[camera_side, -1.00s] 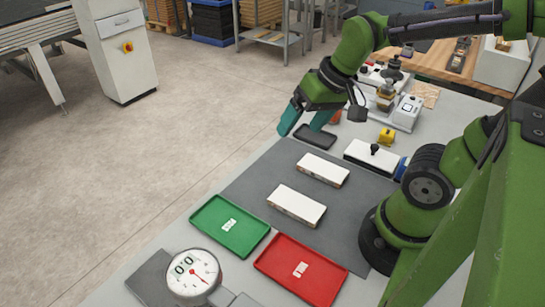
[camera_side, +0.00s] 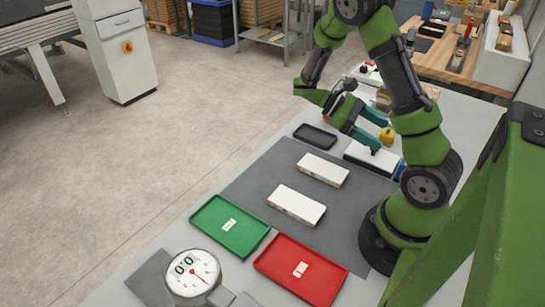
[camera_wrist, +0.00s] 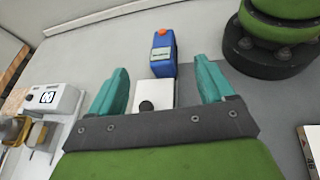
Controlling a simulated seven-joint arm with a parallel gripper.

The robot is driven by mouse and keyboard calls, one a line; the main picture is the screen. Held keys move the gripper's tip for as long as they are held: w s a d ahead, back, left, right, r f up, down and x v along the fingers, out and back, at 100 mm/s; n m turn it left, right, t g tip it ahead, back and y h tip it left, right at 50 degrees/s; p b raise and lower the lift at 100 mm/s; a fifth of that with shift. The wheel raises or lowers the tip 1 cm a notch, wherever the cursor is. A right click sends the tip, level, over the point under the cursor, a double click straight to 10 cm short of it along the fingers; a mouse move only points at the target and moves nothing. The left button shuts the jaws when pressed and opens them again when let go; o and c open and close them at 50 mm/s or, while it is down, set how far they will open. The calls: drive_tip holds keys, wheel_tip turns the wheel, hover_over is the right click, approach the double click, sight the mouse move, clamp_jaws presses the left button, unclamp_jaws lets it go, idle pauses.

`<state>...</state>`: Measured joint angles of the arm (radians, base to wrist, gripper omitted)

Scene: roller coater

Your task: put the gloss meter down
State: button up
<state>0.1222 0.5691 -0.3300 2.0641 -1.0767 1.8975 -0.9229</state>
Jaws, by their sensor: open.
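A white block with a black knob, probably the gloss meter, lies on the grey table at the right edge of the dark mat; its knob (camera_side: 375,151) shows in the side view. The block (camera_wrist: 152,92) also shows in the wrist view, between my fingers. My gripper (camera_side: 380,134) is open and empty, just above and beside the block. In the wrist view my gripper's teal fingers (camera_wrist: 163,68) stand apart on either side of it, with no visible hold. The gripper body hides the block's near part there. A shallow black tray (camera_side: 315,136) is empty, left of the gripper.
A blue container (camera_wrist: 163,53) stands just beyond the block. A white device with a display (camera_wrist: 50,97) is to its left. Green (camera_side: 229,226) and red (camera_side: 300,269) trays and a dial gauge (camera_side: 193,272) are nearer.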

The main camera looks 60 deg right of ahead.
drive_tip(key=x, duration=1)
drive_tip(key=shift+s+f, duration=0.2)
drive_tip(key=shift+s, duration=0.1)
drive_tip(key=x, duration=0.5)
drive_tip(key=shift+s+f, duration=0.2)
drive_tip(key=shift+s, duration=0.05)
